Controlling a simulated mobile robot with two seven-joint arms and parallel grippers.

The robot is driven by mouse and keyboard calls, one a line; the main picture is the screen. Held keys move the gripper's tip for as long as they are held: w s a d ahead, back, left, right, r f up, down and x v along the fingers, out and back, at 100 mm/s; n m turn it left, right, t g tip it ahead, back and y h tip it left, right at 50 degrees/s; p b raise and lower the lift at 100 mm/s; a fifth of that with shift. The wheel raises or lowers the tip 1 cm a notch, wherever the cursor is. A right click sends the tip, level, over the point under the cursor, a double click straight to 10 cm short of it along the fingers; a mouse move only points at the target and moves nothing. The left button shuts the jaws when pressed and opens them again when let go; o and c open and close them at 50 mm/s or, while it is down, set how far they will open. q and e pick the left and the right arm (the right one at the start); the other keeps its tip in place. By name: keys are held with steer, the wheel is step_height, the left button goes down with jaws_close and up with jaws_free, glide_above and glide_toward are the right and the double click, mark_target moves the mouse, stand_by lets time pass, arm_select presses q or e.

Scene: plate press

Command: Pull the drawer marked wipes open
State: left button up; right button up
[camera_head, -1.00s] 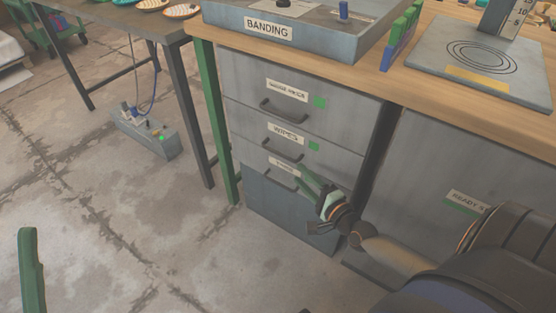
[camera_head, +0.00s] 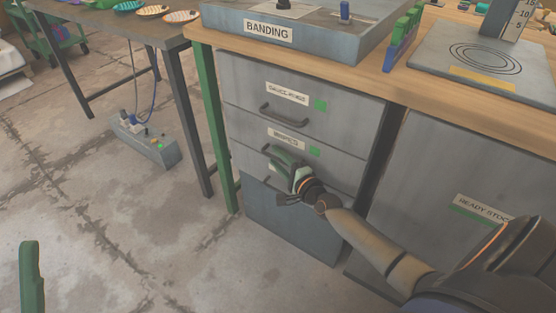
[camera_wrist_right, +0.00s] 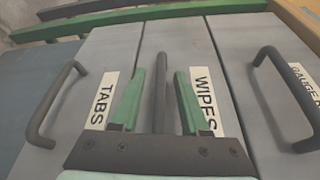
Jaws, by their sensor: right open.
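The wipes drawer (camera_head: 246,145) is the middle grey drawer front, labelled WIPES (camera_head: 286,133), and it looks flush with its neighbours. It also shows in the right wrist view (camera_wrist_right: 200,50). Its dark bar handle (camera_wrist_right: 161,85) lies between the two green fingers of my right gripper (camera_wrist_right: 158,98), which is open. I see a gap between the bar and each finger. In the head view the right gripper (camera_head: 280,156) is in front of the drawer and hides most of that handle.
The gauge rings drawer (camera_head: 340,115) is above, with its own handle (camera_head: 284,117). The TABS drawer (camera_wrist_right: 75,120) is below, with a handle (camera_wrist_right: 48,112). A green table leg (camera_head: 213,130) stands left of the drawers. The floor (camera_head: 140,240) in front is mostly clear.

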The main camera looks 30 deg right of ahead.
jaws_close()
stand_by(0.3)
stand_by(1.1)
